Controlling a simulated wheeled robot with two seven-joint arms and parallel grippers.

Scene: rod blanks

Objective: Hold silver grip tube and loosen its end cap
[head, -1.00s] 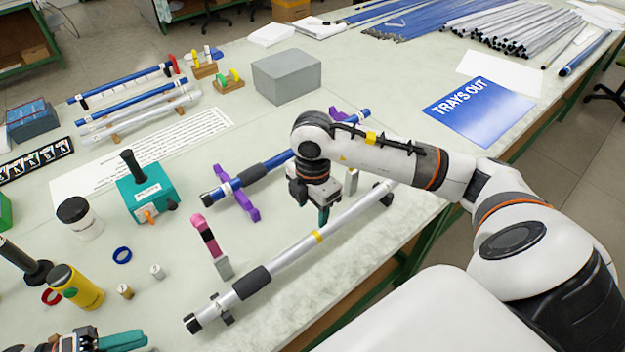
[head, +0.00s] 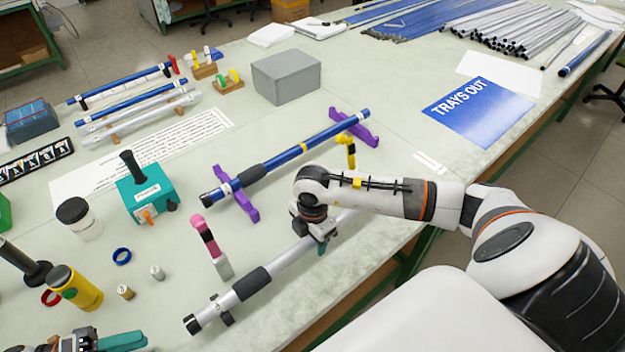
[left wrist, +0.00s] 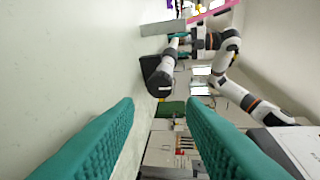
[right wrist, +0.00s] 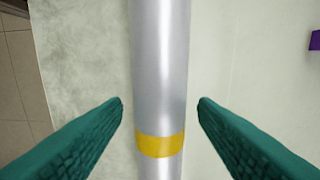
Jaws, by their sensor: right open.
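The silver grip tube (head: 292,260) lies slantwise along the front of the table, with a dark grip sleeve (head: 251,284) and a black end cap (head: 192,324) at its lower left end. My right gripper (head: 322,244) is over the tube's middle. In the right wrist view its open fingers (right wrist: 160,103) stand on either side of the silver tube (right wrist: 160,60), near a yellow band (right wrist: 160,145), not touching it. My left gripper (head: 103,342) is at the bottom left corner. In the left wrist view its fingers (left wrist: 160,108) are open and empty, with the dark tube end (left wrist: 160,84) ahead.
A blue tube (head: 285,158) rests on purple stands (head: 240,204) behind the silver one. A pink and grey piece (head: 210,245) stands close to the silver tube. A teal box (head: 146,191), jars and a yellow cylinder (head: 77,290) are at left.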

